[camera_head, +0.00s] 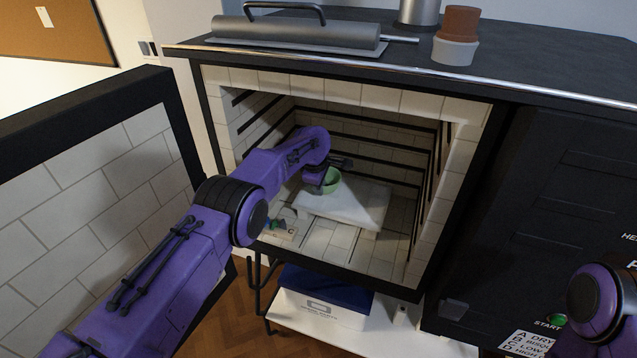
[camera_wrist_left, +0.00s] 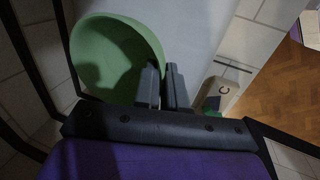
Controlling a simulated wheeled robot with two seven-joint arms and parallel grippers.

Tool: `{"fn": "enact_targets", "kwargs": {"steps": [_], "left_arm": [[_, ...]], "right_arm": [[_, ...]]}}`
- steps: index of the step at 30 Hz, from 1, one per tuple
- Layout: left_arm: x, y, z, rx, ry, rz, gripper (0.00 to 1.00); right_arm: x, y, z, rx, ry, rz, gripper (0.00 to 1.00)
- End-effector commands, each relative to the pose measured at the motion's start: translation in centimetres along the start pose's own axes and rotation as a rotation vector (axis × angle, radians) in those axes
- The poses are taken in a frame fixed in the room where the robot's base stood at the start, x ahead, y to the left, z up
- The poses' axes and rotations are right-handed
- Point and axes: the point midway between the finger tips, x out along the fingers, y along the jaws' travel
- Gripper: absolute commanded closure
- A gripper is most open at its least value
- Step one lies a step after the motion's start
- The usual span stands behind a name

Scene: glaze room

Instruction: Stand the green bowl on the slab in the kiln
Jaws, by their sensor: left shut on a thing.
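The green bowl (camera_head: 331,184) is inside the kiln (camera_head: 228,110), over the back left part of the pale slab (camera_head: 355,203). My left gripper (camera_head: 333,170) is shut on the bowl's rim, and the wrist partly hides the bowl in the head view. In the left wrist view the bowl (camera_wrist_left: 112,55) shows its hollow inside, beside the two dark fingers (camera_wrist_left: 164,85) of my left gripper. I cannot tell whether its base touches the slab. My right gripper is out of view.
A small block marked C (camera_head: 278,231), with a green piece by it, sits on the kiln floor at front left. The open kiln door (camera_head: 95,170) stands at left. Kiln walls and dark rods enclose my arm. The slab's right part is bare.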

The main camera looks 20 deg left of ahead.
Motion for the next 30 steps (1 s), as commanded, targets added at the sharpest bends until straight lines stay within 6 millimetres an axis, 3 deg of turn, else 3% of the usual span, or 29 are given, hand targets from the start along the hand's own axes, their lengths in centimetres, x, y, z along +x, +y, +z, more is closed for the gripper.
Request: {"fn": "enact_targets", "kwargs": {"steps": [10, 13, 24, 30], "left_arm": [[0.5, -0.1, 0.0, 0.0, 0.0, 0.0, 1.0], [0.4, -0.1, 0.0, 0.0, 0.0, -0.002, 0.65], [-0.3, 0.1, 0.0, 0.0, 0.0, 0.0, 0.65], [-3.6, 0.1, 0.0, 0.001, 0.0, 0.002, 0.65]], "right_arm": [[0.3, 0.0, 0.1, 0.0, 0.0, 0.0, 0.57], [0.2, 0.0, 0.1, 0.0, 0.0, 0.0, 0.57], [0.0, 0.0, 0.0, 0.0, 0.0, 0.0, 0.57], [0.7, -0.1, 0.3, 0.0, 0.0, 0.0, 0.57]]}}
